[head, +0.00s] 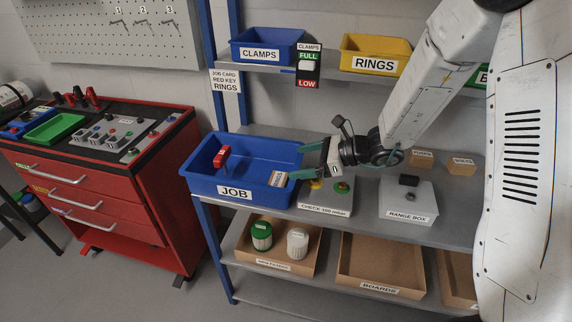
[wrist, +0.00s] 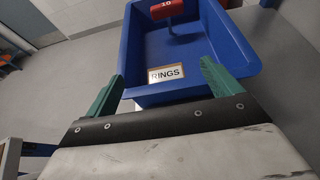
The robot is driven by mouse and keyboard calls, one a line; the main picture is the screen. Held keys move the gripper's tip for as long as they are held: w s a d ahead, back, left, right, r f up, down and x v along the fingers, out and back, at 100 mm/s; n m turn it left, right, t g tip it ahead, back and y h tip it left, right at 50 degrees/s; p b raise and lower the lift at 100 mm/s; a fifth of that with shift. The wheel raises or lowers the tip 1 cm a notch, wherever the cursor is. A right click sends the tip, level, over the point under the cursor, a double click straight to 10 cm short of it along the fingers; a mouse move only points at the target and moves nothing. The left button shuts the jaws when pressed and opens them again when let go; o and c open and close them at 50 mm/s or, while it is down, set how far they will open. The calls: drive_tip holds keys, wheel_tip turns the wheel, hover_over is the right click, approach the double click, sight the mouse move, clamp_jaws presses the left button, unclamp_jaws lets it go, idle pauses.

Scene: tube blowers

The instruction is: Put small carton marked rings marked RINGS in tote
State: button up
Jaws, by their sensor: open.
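The small carton marked RINGS (head: 278,178) is at the right end of the blue tote marked JOB (head: 214,185). In the wrist view the carton (wrist: 166,77) shows its label upright, inside the rim of the tote (wrist: 238,52) at the near end. Its underside is hidden, so I cannot tell whether it lies flat. My gripper (head: 301,160) is at the tote's right end. In the wrist view its green fingers (wrist: 160,82) are spread wide, one on each side of the carton, with a gap to it.
A red tool (head: 221,157) marked 10 stands in the tote. Above are a yellow RINGS bin (head: 375,67) and a blue CLAMPS bin (head: 260,54).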

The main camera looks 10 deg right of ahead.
drive_tip(key=v, duration=0.5)
drive_tip(key=shift+d, duration=0.1)
drive_tip(key=s+r+n+g+h, duration=0.2)
drive_tip(key=s+r+n+g, duration=0.1)
drive_tip(key=s+r+n, duration=0.4)
drive_tip(key=s+r+n+g+h, duration=0.2)
drive_tip(key=s+r+n, duration=0.3)
drive_tip(key=s, duration=0.5)
drive_tip(key=s+d+r+n+t+h, duration=0.2)
drive_tip(key=s+d+r+n+h, duration=0.1)
drive_tip(key=s+d+n+h, duration=0.5)
drive_tip(key=s+d+n, duration=0.1)
drive_tip(key=s+d, duration=0.2)
drive_tip(key=s, duration=0.2)
drive_tip(key=shift+s+d+n+h, duration=0.2)
drive_tip(key=shift+d+n+h, duration=0.1)
drive_tip(key=shift+n, duration=0.1)
